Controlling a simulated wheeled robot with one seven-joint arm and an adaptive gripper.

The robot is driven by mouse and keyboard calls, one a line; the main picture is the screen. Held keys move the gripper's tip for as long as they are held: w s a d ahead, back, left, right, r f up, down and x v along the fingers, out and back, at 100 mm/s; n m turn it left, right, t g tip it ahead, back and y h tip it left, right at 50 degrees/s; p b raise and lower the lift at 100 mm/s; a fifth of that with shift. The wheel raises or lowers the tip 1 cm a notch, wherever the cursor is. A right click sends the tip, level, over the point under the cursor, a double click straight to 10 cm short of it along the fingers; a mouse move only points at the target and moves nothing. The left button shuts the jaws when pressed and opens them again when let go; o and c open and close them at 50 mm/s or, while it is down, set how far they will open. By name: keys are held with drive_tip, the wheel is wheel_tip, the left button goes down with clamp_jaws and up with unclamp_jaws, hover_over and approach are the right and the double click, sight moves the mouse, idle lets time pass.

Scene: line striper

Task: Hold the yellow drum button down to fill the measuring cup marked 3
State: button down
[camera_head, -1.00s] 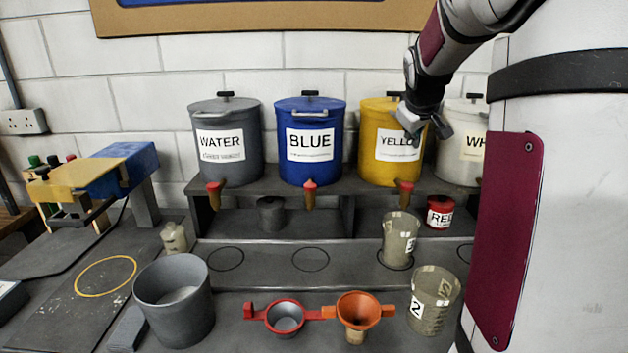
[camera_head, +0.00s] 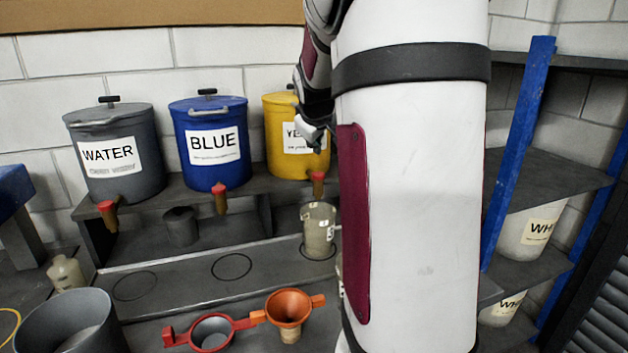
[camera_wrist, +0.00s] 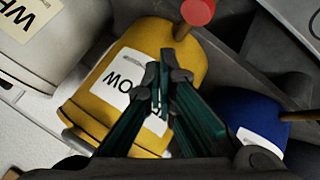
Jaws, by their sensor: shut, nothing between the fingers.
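The yellow drum (camera_head: 275,135) stands on the raised shelf, partly hidden by my arm. Its tap has a red button (camera_head: 317,176) on top; it also shows in the wrist view (camera_wrist: 198,12). A translucent beige measuring cup (camera_head: 317,228) stands upright on the lower step, below that tap. A mark is partly visible on its side, too edge-on to read. My gripper (camera_head: 320,138) is in front of the yellow drum's label, above the button. In the wrist view my gripper (camera_wrist: 166,58) is shut and empty, apart from the button.
The blue drum (camera_head: 210,145) and grey water drum (camera_head: 115,155) stand left of the yellow one. An orange funnel (camera_head: 288,306), a red-handled ring (camera_head: 212,333) and a grey bucket (camera_head: 68,325) are in front. A blue-posted rack (camera_head: 520,150) stands right. My arm hides the middle right.

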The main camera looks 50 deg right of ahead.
sight(315, 174)
drive_tip(key=shift+f+b, duration=0.7)
drive_tip(key=shift+f, duration=1.2)
drive_tip(key=shift+f, duration=0.1)
drive_tip(key=shift+f, duration=0.35)
drive_tip(key=shift+f+b, duration=0.3)
drive_tip(key=shift+f, duration=0.2)
idle(5.2)
